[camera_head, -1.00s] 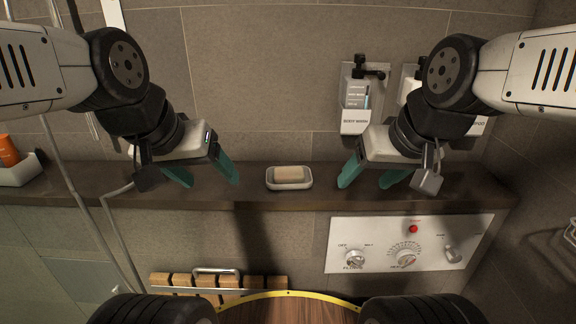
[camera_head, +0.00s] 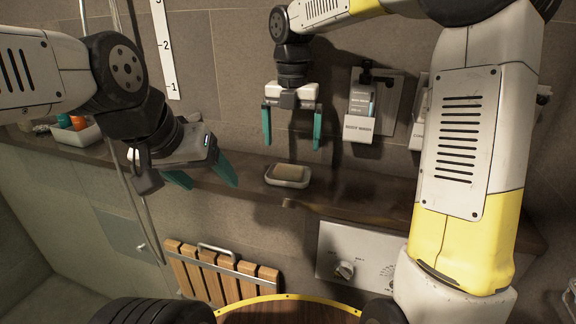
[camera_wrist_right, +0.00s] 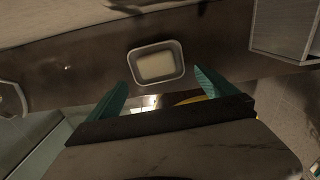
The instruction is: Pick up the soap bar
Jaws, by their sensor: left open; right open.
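The pale soap bar (camera_head: 289,172) lies in a white soap dish (camera_head: 286,184) on the dark ledge. In the right wrist view the soap bar (camera_wrist_right: 157,65) lies in its dish (camera_wrist_right: 181,74), just beyond and between the fingertips. My right gripper (camera_head: 291,140) is open and empty, pointing down above the soap, apart from it; its two teal fingers also show in the right wrist view (camera_wrist_right: 160,85). My left gripper (camera_head: 212,184) is open and empty, left of the dish near the front of the ledge.
A body wash dispenser (camera_head: 360,115) hangs on the wall right of my right gripper. A control panel (camera_head: 343,262) is below the ledge. A wooden slatted seat (camera_head: 222,278) is at lower left. A white tray (camera_head: 75,136) with bottles stands at the ledge's left end.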

